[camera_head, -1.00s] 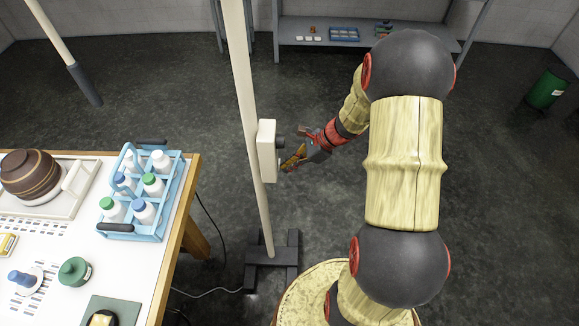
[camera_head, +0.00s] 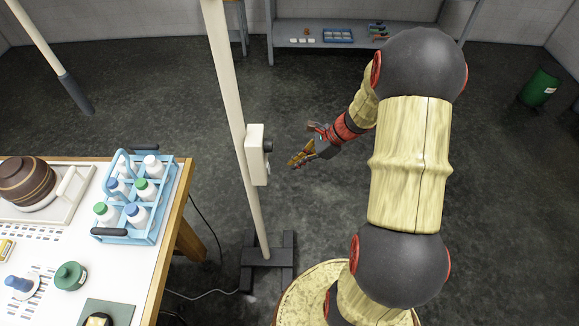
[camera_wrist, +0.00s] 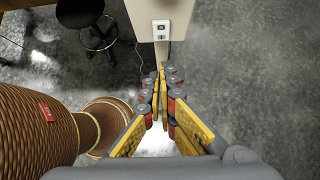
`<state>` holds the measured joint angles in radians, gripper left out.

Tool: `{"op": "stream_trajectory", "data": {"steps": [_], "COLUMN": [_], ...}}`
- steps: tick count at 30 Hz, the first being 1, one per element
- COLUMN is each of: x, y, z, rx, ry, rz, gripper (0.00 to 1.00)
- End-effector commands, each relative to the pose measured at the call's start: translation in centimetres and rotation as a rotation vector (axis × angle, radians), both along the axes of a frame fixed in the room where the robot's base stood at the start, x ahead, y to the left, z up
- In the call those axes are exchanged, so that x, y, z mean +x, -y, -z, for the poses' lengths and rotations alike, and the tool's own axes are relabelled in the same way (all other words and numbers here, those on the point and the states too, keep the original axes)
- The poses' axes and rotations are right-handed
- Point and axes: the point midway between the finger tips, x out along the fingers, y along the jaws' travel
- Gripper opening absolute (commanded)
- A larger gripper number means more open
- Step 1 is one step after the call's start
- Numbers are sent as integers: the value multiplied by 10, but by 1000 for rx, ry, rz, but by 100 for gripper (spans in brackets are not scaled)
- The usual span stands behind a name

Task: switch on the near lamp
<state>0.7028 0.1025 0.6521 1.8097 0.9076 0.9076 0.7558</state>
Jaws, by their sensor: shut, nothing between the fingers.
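The near lamp's pale post (camera_head: 238,115) rises from a dark cross-shaped foot (camera_head: 267,256). A white box (camera_head: 257,155) is fixed on the post, with a dark knob-like part (camera_head: 267,147) on its right side. My gripper (camera_head: 293,162) is to the right of the box, apart from it and empty. In the wrist view, the pale box (camera_wrist: 140,22) is at the top, with a small switch plate (camera_wrist: 160,30) on its face. My closed fingers (camera_wrist: 160,78) point up towards it, below the plate in the picture. The lamp's head is out of view.
A table at the left holds a blue bottle crate (camera_head: 119,233), a tray (camera_head: 77,196) with a brown pot (camera_head: 24,182) and small items. Another post (camera_head: 45,45) stands at the far left. A shelf (camera_head: 296,27) and a green bin (camera_head: 540,88) are at the back. Open floor surrounds the gripper.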

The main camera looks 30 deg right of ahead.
Motion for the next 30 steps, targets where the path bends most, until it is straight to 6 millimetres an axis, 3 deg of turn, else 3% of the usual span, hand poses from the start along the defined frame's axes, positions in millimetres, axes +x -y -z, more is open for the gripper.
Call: {"op": "stream_trajectory", "data": {"steps": [6,12,30], "x": [-15,-24,-33], "y": [24,36,46], "z": [-36,-55,-54], "rx": [-1,1,-1], "ry": [1,0,-3], "rz": [1,1,2], "gripper": [0,0,0]}}
